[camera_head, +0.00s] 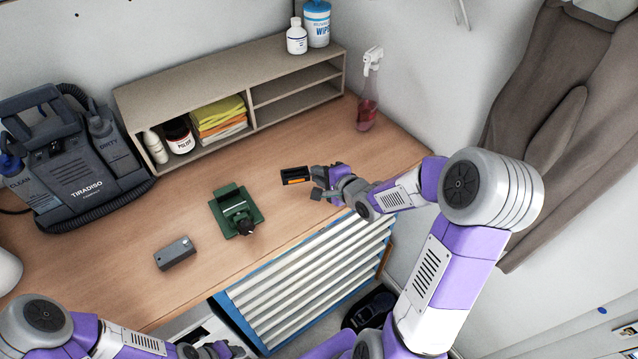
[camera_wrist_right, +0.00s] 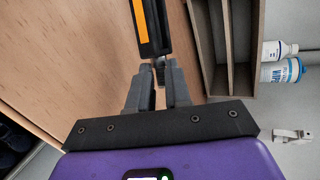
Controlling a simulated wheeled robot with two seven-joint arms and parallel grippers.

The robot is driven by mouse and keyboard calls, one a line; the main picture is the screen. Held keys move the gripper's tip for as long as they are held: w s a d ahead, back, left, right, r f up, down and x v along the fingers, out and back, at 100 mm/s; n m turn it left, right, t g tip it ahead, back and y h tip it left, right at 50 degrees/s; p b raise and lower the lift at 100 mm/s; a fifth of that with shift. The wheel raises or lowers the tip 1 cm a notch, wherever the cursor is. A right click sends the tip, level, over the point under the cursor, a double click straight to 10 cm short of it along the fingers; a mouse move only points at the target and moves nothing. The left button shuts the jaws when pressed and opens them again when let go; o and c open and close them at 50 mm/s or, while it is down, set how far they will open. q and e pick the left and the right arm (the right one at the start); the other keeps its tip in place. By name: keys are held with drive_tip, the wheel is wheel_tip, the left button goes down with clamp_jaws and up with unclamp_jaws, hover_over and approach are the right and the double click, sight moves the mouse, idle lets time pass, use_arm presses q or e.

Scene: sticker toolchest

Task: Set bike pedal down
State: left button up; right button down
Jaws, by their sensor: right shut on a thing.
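The bike pedal (camera_head: 295,176) is black with an orange reflector strip. It is over the right part of the wooden worktop (camera_head: 330,145), and I cannot tell whether it touches the wood. My right gripper (camera_head: 325,181) is shut on the pedal's near end. In the right wrist view, the pedal (camera_wrist_right: 148,25) extends away from the fingertips of my right gripper (camera_wrist_right: 160,76), with its spindle end between them. My left gripper (camera_head: 218,350) is low at the bottom edge of the head view, away from the worktop, and its fingers are too unclear to read.
A green vise (camera_head: 236,211) and a small grey box (camera_head: 176,253) stand on the worktop left of the pedal. A shelf unit (camera_head: 205,68) runs along the back, with a spray bottle (camera_head: 368,95) at its right. A grey machine (camera_head: 78,160) fills the left. Wood is clear around the pedal.

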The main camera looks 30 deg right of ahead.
wheel_tip(320, 180, down, 3)
drive_tip(key=shift+r+b, duration=0.15)
drive_tip(key=shift+b, duration=0.15)
